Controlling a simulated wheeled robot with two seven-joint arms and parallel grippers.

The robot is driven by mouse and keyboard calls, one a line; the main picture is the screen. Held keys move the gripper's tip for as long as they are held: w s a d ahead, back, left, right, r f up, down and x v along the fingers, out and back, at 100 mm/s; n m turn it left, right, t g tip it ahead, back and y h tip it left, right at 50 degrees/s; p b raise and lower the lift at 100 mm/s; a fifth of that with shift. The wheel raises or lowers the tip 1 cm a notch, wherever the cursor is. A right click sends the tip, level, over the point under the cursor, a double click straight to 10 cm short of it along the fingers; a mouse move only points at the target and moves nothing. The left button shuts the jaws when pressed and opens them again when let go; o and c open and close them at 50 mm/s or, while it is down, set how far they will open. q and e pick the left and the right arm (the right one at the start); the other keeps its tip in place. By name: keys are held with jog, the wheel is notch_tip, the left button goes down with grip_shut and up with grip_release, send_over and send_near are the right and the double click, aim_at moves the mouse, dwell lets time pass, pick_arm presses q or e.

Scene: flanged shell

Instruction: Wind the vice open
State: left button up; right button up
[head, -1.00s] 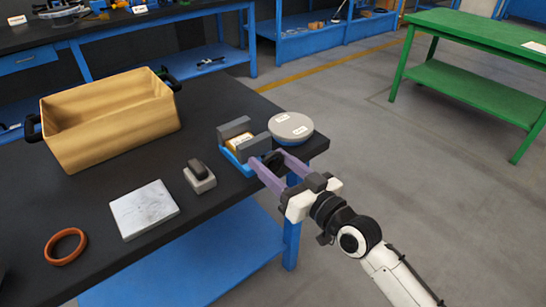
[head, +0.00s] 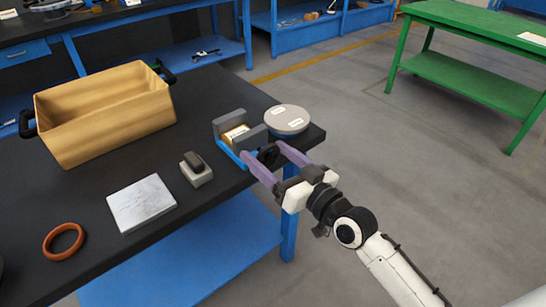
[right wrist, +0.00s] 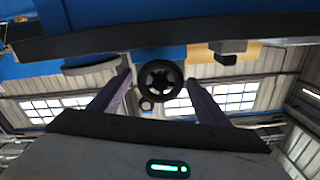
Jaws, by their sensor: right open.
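The vice (head: 228,150) has a blue base and grey jaws. It stands near the right edge of the black bench, with a yellow block (head: 236,133) between its jaws. Its black handwheel (head: 268,156) faces my right gripper (head: 261,150). The gripper is open, with one purple finger on each side of the wheel. The right wrist view shows the spoked wheel (right wrist: 160,80) between the two spread fingers, with a visible gap to each. I cannot tell how far the fingertips reach past the rim. My left gripper is not in view.
A small grey block with a dark top (head: 196,170), a pale plate (head: 142,203), an orange ring (head: 63,242) and a large tan bin (head: 105,117) stand to the left. Open floor lies right of the bench.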

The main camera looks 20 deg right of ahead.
jog(key=v, duration=1)
jog(key=shift+s, duration=0.1)
